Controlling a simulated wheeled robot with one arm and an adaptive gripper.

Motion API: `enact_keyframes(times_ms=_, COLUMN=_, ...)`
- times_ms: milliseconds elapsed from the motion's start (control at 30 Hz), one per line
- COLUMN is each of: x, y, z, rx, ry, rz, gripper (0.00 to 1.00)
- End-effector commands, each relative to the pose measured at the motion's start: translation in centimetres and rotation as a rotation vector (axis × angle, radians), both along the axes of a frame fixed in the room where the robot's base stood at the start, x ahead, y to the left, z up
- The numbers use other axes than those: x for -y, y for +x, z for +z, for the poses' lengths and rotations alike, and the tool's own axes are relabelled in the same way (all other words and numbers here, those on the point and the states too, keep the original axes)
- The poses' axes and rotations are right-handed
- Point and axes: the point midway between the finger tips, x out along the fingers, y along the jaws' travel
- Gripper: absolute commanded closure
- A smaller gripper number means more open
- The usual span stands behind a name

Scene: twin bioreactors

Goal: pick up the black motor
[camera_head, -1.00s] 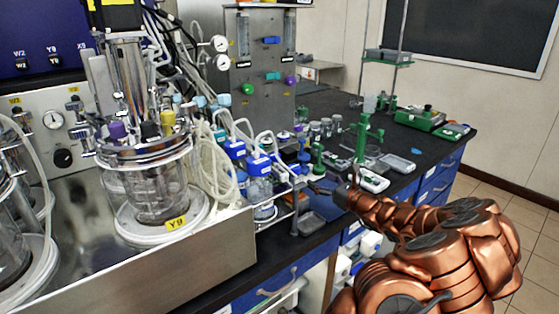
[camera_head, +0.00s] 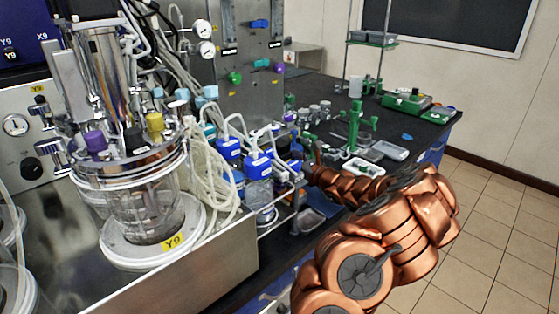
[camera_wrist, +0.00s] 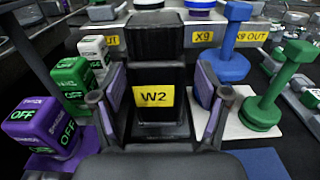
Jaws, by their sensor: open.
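The black motor (camera_wrist: 158,52), a dark upright block with a yellow W2 label, stands in the middle of the wrist view. My gripper (camera_wrist: 160,82) is open there, with one finger to the left and one to the right of the motor's lower part. Gaps show beside the motor, and I cannot tell whether either finger touches it. In the head view my gripper's end is hard to make out among the bottles and fittings, and I cannot pick out this motor there.
Purple (camera_wrist: 35,125), green (camera_wrist: 74,82) and white (camera_wrist: 95,52) OFF blocks stand left of my gripper. A blue stand (camera_wrist: 230,65) and a green stand (camera_wrist: 262,112) are close on the right. Glass vessel Y9 (camera_head: 150,212) and blue-capped bottles (camera_head: 258,165) crowd the head view.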

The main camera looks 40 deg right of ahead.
Motion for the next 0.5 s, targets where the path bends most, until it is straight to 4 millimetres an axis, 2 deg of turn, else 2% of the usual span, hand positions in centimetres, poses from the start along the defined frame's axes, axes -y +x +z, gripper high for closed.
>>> enact_keyframes(times_ms=100, x=-0.3, y=1.8, z=0.0, rx=-0.002, ry=-0.001, rz=0.004, gripper=0.25)
enact_keyframes(times_ms=233, x=-0.3, y=3.1, z=-0.1, rx=-0.002, ry=0.000, rz=0.005, gripper=0.25)
enact_keyframes(times_ms=500, x=-0.4, y=3.7, z=-0.1, rx=0.000, ry=0.001, rz=0.005, gripper=0.25)
